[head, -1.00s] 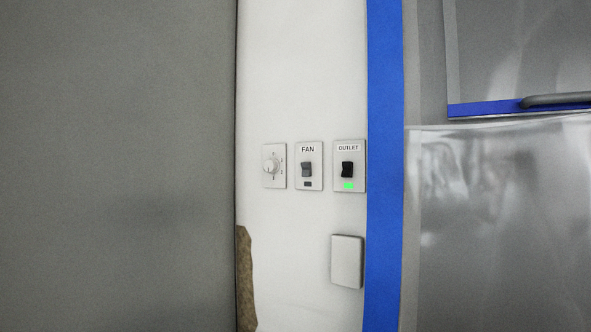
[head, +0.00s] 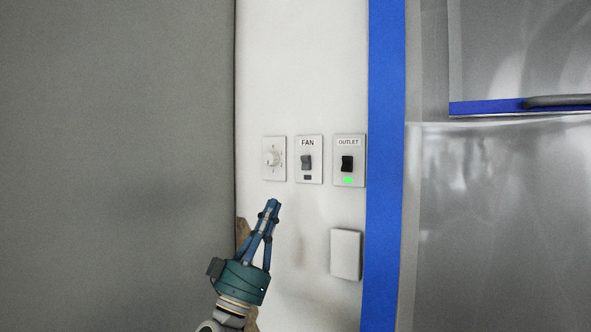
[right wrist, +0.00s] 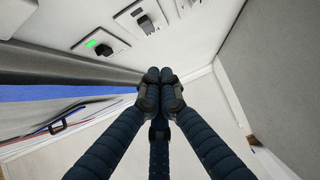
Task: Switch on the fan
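The fan switch (head: 306,162) is a grey rocker on a white plate labelled FAN, on the white wall strip; the small indicator below it is dark. It also shows at the top of the right wrist view (right wrist: 146,24). My right gripper (head: 273,203) is below and left of the switch plate, pointing up, with its fingers together and nothing seen between them. In the right wrist view the gripper's fingertips (right wrist: 160,76) meet, apart from the plates. My left gripper is not in view.
A dial plate (head: 273,159) is left of the fan switch. The outlet switch (head: 347,163), with a lit green indicator, is to its right. A blank white plate (head: 345,254) is lower right. A blue strip (head: 385,200) and grey panel (head: 110,160) flank the wall.

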